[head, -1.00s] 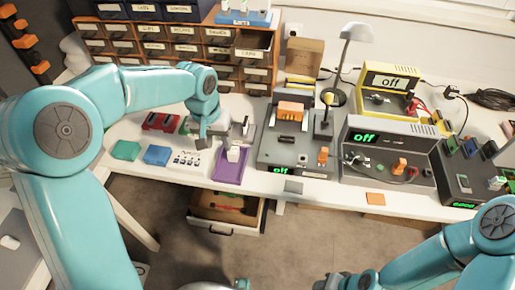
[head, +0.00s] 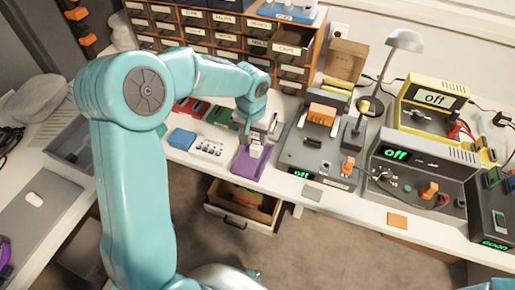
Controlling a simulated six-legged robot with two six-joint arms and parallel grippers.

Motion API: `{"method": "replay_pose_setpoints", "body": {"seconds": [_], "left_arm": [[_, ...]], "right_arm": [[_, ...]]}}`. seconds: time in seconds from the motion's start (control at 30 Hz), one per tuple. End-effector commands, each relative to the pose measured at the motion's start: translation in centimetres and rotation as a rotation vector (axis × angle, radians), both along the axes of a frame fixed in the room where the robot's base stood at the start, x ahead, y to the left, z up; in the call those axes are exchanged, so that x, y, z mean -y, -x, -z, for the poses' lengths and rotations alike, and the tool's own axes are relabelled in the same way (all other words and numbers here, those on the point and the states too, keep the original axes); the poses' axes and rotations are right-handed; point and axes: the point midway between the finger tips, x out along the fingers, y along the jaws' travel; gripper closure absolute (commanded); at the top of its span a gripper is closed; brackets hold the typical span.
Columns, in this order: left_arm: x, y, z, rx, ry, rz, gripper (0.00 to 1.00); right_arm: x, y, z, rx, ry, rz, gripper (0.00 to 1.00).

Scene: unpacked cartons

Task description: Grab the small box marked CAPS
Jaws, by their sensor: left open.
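The best match for the CAPS marking is a pulled-out drawer (head: 290,48) at the upper right of the wooden drawer cabinet. Its front label appears to read CAPS, though the lettering is small. I cannot make out a separate small box with that marking. My left gripper (head: 247,133) is open over the bench, pointing down near the purple tray (head: 243,169). It is in front of and below the cabinet, apart from the drawer. A white upright piece (head: 256,150) stands at the tray, close to the gripper. My right gripper is out of view.
Red, green and blue cases (head: 181,139) lie left of the tray. An open drawer (head: 240,208) hangs below the bench.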

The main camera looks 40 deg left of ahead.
Motion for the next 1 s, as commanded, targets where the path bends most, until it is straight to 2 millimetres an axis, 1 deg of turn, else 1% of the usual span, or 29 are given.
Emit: {"method": "replay_pose_setpoints", "body": {"seconds": [0.13, 0.3, 0.37, 0.47, 0.67, 0.7, 0.77, 0.8, 1.0], "left_arm": [[0.1, -0.2, 1.4, -0.004, 0.001, 0.001, 0.55], [0.2, -0.6, 4.3, -0.004, 0.001, 0.003, 0.55], [0.2, -0.8, 4.9, -0.003, 0.001, 0.003, 0.55], [0.2, -0.9, 5.4, -0.001, 0.002, 0.003, 0.55], [0.2, -0.9, 5.4, 0.000, 0.001, 0.004, 0.55], [0.2, -0.9, 5.4, 0.000, 0.001, 0.004, 0.68], [0.2, -0.9, 5.4, 0.000, 0.001, 0.004, 0.88], [0.2, -0.9, 5.4, 0.000, 0.001, 0.004, 0.94], [0.2, -0.9, 5.4, 0.000, 0.001, 0.004, 0.94]], "right_arm": [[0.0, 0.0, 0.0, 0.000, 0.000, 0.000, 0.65], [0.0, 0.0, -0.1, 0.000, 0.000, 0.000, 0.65], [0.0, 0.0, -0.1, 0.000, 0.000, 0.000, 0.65], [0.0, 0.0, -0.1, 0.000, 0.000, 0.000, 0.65], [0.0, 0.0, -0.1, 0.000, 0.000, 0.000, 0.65], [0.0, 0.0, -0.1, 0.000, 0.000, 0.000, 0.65], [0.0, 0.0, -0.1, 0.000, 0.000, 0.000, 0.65], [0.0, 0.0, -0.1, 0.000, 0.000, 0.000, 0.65], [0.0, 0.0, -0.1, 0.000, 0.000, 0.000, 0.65]]}}
